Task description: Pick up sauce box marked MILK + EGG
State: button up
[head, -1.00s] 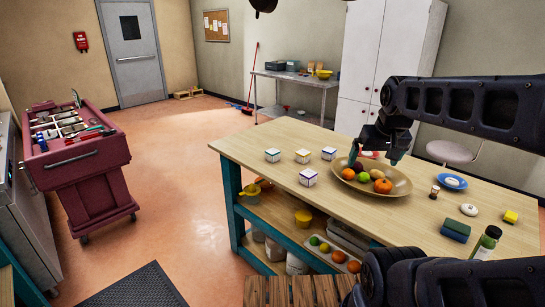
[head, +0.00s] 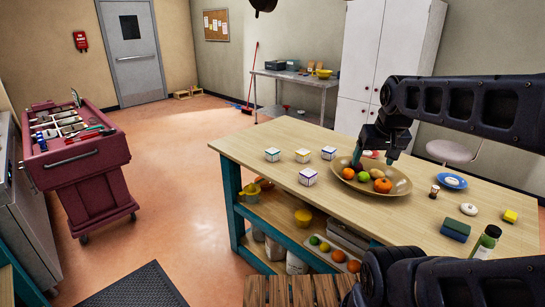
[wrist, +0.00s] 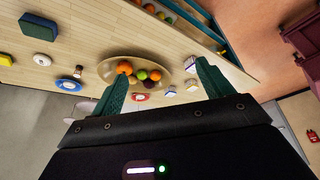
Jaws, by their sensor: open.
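Several small white boxes with coloured edges stand on the wooden table (head: 450,215), left of the fruit bowl: a left one (head: 272,154), a middle one (head: 303,155), a right one (head: 329,152) and a nearer purple-edged one (head: 308,177). Their lettering is too small to read, so I cannot tell which is MILK + EGG. Some also show right of the bowl in the wrist view (wrist: 191,86). My gripper (head: 375,157) is open and empty above the back of the bowl, right of the boxes. Its spread fingers show in the wrist view (wrist: 162,72).
The shallow bowl (head: 402,185) holds several fruits below my gripper.

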aim_at(274, 150)
jog(key=shift+w, duration=0.1)
